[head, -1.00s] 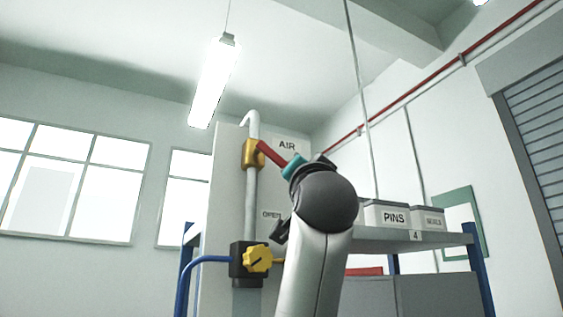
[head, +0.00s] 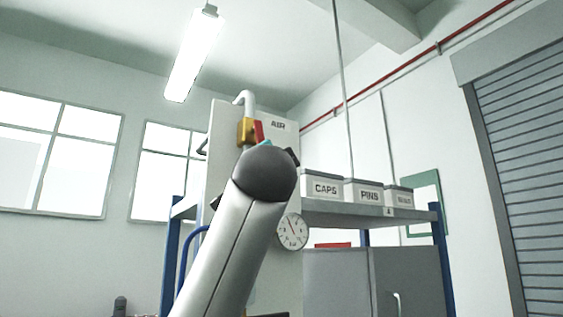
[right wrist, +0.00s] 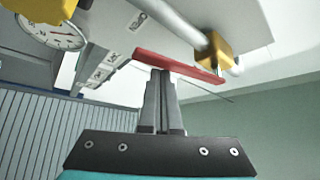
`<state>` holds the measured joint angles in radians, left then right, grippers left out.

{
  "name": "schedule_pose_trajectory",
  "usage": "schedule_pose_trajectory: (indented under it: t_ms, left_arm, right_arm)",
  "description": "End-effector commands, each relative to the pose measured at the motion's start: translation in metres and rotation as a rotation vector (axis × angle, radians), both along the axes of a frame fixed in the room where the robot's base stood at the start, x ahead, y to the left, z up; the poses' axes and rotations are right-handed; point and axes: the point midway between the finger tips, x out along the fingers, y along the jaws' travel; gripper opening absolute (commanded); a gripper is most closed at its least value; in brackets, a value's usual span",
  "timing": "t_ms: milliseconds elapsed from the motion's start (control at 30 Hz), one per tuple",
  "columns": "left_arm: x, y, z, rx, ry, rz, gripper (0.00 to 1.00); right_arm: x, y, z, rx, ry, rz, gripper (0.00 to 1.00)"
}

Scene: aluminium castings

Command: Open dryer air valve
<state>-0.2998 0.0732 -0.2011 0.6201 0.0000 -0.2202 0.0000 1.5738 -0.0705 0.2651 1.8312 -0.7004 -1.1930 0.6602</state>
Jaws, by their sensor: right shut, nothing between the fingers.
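In the head view my right arm hides most of that gripper. My left gripper is not in view.
A dial gauge (head: 292,231) sits below the valve on the panel (head: 222,135). A shelf (head: 400,213) at right holds bins marked CAPS (head: 322,188) and PINS (head: 364,194).

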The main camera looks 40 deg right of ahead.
Motion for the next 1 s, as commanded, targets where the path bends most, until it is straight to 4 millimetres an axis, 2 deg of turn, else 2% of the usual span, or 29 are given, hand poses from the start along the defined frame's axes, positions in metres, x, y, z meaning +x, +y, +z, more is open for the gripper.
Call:
schedule_pose_trajectory:
  t_ms: [300,1000]
  left_arm:
    - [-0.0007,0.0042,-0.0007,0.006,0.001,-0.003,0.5]
    - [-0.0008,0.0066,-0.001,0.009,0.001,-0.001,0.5]
  right_arm:
    - [0.0035,0.009,-0.0035,-0.001,0.004,0.004,0.0]
    - [0.0055,0.0129,-0.0038,-0.004,0.006,0.009,0.0]
